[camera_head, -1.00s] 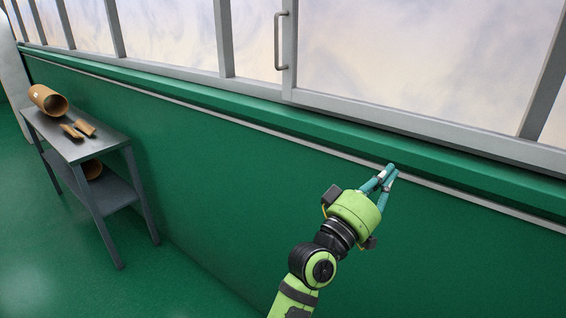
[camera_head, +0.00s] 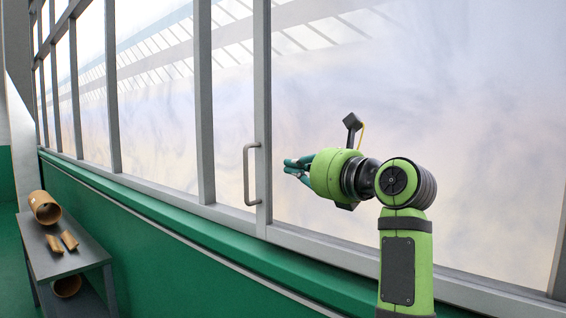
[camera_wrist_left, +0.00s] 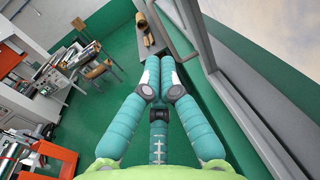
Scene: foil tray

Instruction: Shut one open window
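The window (camera_head: 263,120) has a grey metal frame and a vertical D-shaped handle (camera_head: 248,175) on its upright in the head view. The large glass area to the right of that upright looks cloudy. How far the window is open I cannot tell. My left gripper (camera_head: 288,167) is just right of the handle, at about its height, fingers pointing left toward it. It looks apart from the handle. In the left wrist view its teal fingers (camera_wrist_left: 159,62) lie together, with nothing seen between them. My right gripper is out of view.
A grey metal table (camera_head: 65,258) with a brown tube (camera_head: 44,207) and small brown pieces stands by the green wall at lower left. A green sill (camera_head: 200,236) runs below the windows. The left wrist view shows cluttered benches (camera_wrist_left: 70,60) across the green floor.

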